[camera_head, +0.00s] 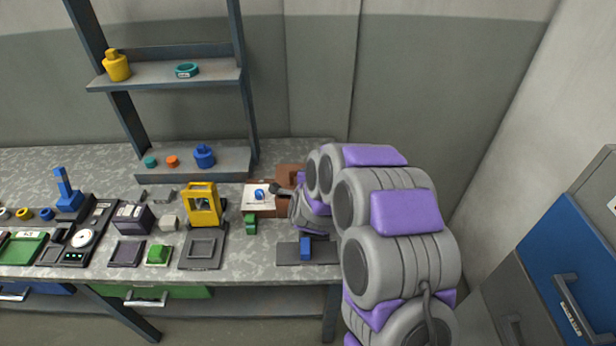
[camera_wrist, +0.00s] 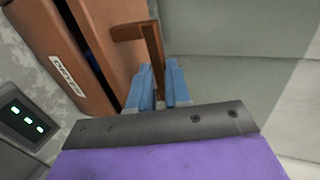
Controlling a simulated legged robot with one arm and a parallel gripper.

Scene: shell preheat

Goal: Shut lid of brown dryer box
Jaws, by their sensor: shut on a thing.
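The brown dryer box (camera_wrist: 45,40) fills the upper left of the wrist view, with a white label on its side. Its lid (camera_wrist: 112,45) is the brown panel to the right, with a narrow dark gap between lid and box. A brown L-shaped handle (camera_wrist: 153,45) stands out from the lid. My gripper (camera_wrist: 160,85) has its blue fingers shut on the lower part of this handle. In the head view the box (camera_head: 284,203) is at the bench's right end, partly hidden by my arm. My gripper is hidden there behind my arm.
A green block (camera_head: 250,224), a yellow frame (camera_head: 203,205) and a grey plate with a blue block (camera_head: 306,248) are nearby. A shelf rack (camera_head: 165,75) stands behind left. A wall is behind.

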